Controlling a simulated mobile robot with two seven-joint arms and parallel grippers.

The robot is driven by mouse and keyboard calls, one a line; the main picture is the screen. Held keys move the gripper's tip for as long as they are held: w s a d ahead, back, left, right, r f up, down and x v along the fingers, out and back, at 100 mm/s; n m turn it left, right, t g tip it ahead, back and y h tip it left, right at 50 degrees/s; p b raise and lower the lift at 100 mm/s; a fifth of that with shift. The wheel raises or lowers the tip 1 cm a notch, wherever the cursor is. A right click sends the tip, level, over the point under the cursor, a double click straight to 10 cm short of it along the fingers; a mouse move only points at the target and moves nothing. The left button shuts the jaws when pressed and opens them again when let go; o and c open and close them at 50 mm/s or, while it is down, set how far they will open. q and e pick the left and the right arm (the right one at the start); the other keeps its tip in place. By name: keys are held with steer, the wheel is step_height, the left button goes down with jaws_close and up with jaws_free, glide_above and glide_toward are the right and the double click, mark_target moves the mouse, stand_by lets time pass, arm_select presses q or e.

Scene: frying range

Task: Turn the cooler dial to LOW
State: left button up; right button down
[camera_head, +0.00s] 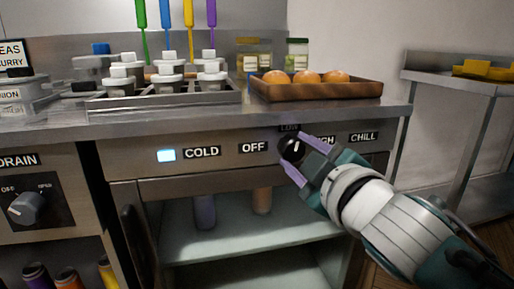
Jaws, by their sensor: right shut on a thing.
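The cooler dial (291,149) is a round black knob on the steel front panel (228,160) under the counter. Around it are the labels OFF (253,147) to its left, LOW (289,128) just above it, and HIGH (322,139) to its right, partly covered by my gripper. My right gripper (290,154) is shut on the dial, with one purple finger above right and one below. The dial's pointer direction is hard to make out. My left gripper is not in view.
A lit indicator (166,155) sits beside the COLD label, and a CHILL label (364,137) is at the right. Above, the counter holds a tray of buns (375,90) and a rack of pots (163,99). A DRAIN dial (25,208) is at the left. The open cooler shelf lies below.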

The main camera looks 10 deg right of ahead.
steer(key=shift+n, duration=1)
steer(key=shift+c, duration=1.6)
jaws_free()
steer(key=shift+s+r, duration=0.1)
steer(key=shift+s, duration=0.05)
steer(key=shift+s+p, duration=0.3)
steer(key=shift+p, duration=0.05)
steer(key=s+p, duration=0.1)
steer(key=s, duration=0.8)
steer(key=shift+d+r+p, duration=0.3)
steer(key=shift+r+p, duration=0.05)
steer(key=shift+p, duration=0.05)
